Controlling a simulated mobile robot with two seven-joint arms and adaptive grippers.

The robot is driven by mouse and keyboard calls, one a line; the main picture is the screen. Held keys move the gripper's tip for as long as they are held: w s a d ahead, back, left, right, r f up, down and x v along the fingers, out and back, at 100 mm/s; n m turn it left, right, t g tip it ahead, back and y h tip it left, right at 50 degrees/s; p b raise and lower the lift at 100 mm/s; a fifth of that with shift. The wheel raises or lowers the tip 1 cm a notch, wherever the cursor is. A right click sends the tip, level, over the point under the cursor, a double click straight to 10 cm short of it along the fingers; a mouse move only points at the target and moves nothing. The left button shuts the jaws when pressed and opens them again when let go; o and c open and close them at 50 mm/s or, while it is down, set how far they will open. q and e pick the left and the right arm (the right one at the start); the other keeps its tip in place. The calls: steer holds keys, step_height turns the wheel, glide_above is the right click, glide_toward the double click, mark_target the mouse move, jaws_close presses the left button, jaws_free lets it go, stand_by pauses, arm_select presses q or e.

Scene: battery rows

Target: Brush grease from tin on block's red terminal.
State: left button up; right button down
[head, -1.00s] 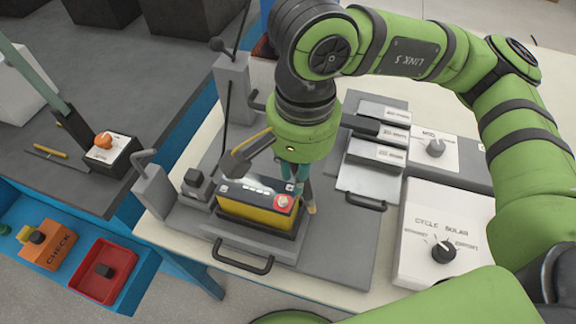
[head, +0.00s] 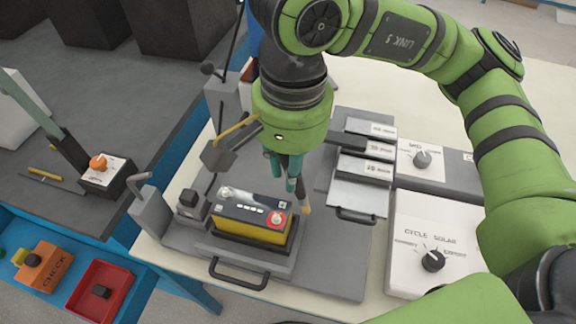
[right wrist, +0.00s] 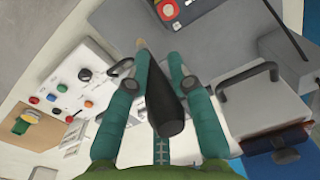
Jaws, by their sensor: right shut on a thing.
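The block (head: 240,228) is a battery with a dark top and yellow side, seated in a grey holder. Its red terminal (head: 277,219) is at the top's right end; it also shows at the top edge of the right wrist view (right wrist: 168,10). My right gripper (head: 294,190) is shut on a brush with a black handle (right wrist: 160,98). The brush's tan tip (head: 305,209) points down, right of the red terminal and apart from it in the picture; its height is unclear. I cannot make out the tin. My left gripper is not in view.
A grey post with an arm (head: 218,152) stands behind the block. A handle (head: 238,274) sticks out in front. Labelled plates (head: 360,193) and a cycle dial box (head: 432,250) are to the right. A red tray (head: 100,290) is at lower left.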

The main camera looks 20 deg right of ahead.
steer(key=shift+r+p, duration=0.45)
steer(key=shift+r, duration=1.05)
steer(key=shift+w, duration=0.1)
